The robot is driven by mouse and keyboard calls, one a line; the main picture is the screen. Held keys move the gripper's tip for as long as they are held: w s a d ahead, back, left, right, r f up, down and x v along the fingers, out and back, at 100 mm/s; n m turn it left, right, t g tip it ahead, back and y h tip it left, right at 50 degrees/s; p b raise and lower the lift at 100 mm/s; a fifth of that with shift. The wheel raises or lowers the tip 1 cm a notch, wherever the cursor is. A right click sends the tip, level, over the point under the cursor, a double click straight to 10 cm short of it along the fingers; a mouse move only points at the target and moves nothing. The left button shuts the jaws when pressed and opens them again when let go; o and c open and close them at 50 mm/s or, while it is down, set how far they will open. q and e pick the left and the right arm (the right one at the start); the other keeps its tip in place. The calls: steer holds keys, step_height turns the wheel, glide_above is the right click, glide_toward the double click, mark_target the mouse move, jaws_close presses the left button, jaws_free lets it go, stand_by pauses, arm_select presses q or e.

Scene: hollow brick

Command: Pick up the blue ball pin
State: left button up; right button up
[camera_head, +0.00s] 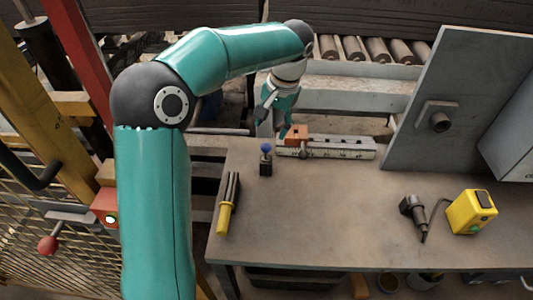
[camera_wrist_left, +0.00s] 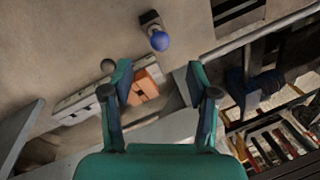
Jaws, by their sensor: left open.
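The blue ball pin (camera_head: 266,150) stands upright on the workbench near its back left corner, a blue ball on a dark block. It also shows in the left wrist view (camera_wrist_left: 159,41), beyond the fingertips and apart from them. My left gripper (camera_head: 274,122) is open and empty, above the bench's back edge, behind the pin. In the left wrist view its two fingers (camera_wrist_left: 162,82) are spread apart, with an orange block (camera_wrist_left: 146,84) beneath them. My right gripper is not in view.
A grey rail with holes (camera_head: 345,147) lies along the back of the workbench (camera_head: 320,215), beside the orange block. A yellow-handled tool (camera_head: 225,215) lies at the left. A grey upright panel (camera_head: 450,85), a dark tool (camera_head: 414,216) and a yellow device (camera_head: 470,213) stand right. The bench middle is clear.

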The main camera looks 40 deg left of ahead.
mark_target(267, 144)
arm_select(q)
steer(key=f, duration=0.3)
steer(key=a+f, duration=0.1)
steer(key=f, duration=0.5)
steer(key=shift+s+a+f, duration=0.25)
steer(key=shift+a, duration=0.15)
steer(key=shift+c, duration=0.3)
jaws_close()
